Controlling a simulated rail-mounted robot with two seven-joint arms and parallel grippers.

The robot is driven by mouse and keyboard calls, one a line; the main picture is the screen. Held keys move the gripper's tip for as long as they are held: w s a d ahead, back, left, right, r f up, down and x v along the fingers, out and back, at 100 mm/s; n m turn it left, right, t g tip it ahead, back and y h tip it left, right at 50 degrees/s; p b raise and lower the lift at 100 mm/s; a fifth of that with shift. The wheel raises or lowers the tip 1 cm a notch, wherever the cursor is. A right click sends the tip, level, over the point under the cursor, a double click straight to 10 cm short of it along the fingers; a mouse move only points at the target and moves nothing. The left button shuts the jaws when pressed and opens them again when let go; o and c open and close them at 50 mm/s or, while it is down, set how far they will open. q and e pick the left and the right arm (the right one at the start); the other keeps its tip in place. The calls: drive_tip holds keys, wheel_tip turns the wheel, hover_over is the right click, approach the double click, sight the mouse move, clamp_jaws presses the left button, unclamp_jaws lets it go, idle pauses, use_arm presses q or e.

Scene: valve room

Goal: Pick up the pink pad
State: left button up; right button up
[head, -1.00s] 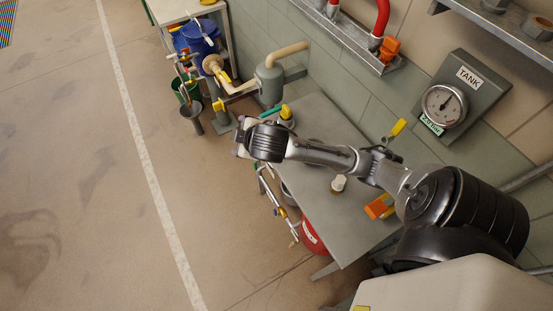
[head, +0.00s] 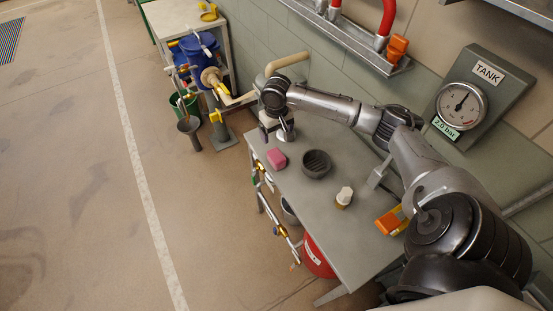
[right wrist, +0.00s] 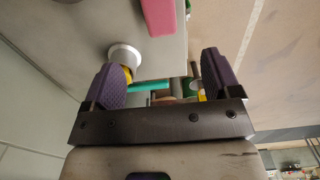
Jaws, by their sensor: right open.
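The pink pad (head: 277,158) lies on the grey bench (head: 330,230), near its far left end. In the head view my right gripper (head: 272,127) is just beyond the pad, pointing down and apart from it; its fingertips are mostly hidden there. In the right wrist view the right gripper (right wrist: 166,62) is open, with two purple ridged fingers and no pad between them. The pad (right wrist: 161,14) shows at the top edge of that view, partly cut off, beyond the fingertips. My left gripper is not in view.
A grey ridged bowl (head: 316,163) stands right of the pad. A small white-topped bottle (head: 344,196) and an orange clamp (head: 390,221) are nearer. A round white base (right wrist: 125,55) with a yellow part is by one finger. Pipework (head: 235,98) stands beyond the bench.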

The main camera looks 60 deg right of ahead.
drive_tip(key=b, duration=0.1)
hover_over(276, 155)
wheel_tip(276, 155, down, 7)
drive_tip(key=shift+f, duration=0.75)
wheel_tip(276, 155, down, 5)
drive_tip(key=shift+r+b, duration=0.2)
drive_tip(key=shift+b, duration=0.75)
drive_tip(key=shift+f, duration=0.2)
drive_tip(key=shift+d, duration=0.1)
drive_tip(key=shift+c, duration=0.5)
drive_tip(key=c, duration=0.9)
